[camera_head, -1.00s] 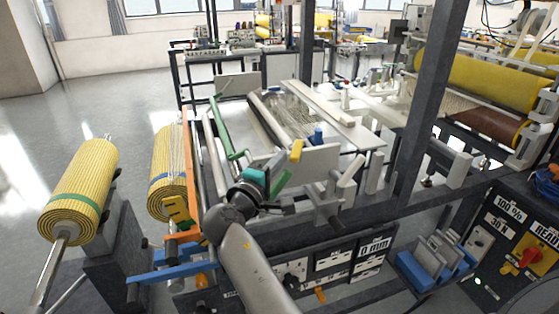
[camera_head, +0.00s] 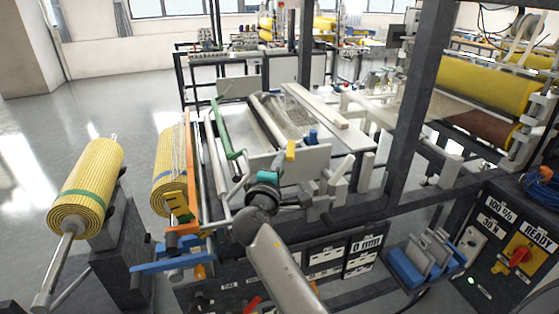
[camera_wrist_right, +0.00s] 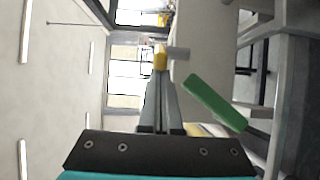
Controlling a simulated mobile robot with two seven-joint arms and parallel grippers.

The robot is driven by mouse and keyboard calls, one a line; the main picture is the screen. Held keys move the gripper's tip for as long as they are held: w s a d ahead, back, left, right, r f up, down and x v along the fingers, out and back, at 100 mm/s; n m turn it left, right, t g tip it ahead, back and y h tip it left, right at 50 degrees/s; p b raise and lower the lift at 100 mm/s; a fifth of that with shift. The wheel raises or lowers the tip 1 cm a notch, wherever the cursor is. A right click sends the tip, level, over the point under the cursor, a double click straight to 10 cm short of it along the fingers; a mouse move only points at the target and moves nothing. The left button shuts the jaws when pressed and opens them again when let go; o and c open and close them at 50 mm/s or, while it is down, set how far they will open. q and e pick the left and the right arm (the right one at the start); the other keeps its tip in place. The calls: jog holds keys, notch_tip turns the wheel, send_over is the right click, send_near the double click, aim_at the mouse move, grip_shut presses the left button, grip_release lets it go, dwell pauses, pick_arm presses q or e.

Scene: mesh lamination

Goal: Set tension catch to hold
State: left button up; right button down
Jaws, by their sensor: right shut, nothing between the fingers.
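My right gripper (camera_head: 275,168), with a teal part, is at the middle of the machine frame, just in front of a yellow-tipped lever (camera_head: 291,150). In the right wrist view the narrow grey fingers (camera_wrist_right: 162,80) are shut and empty. They point towards a yellow tip (camera_wrist_right: 160,57), and I cannot tell whether they touch it. A green bar (camera_wrist_right: 214,101) lies beside the fingers. A long green lever (camera_head: 232,155) is left of the gripper in the head view. No part is clearly marked as the tension catch. My left gripper is out of view.
A dark upright post (camera_head: 418,110) is right of the gripper. A control box (camera_head: 512,245) reading READY is at the right. Open floor lies back left.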

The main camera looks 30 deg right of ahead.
aim_at(292, 158)
jog(key=s+d+n+t+y+p, duration=0.1)
jog(key=y+p, duration=0.1)
jog(key=s+d+n+t+y+p, duration=0.1)
jog(key=n+y+p, duration=0.1)
jog(key=shift+s+d+r+t, duration=0.1)
jog(key=shift+r+t, duration=0.25)
jog(key=shift+t, duration=0.05)
jog(key=d+y, duration=0.1)
jog(key=d+n+t+y+p, duration=0.1)
jog(key=s+d+n+y, duration=0.1)
jog(key=d, duration=0.1)
jog(key=shift+s+f+p, duration=0.1)
jog(key=shift+f+p, duration=0.15)
jog(key=shift+p, duration=0.05)
jog(key=shift+d+r, duration=0.1)
jog(key=shift+d, duration=0.2)
jog(key=shift+a, duration=0.1)
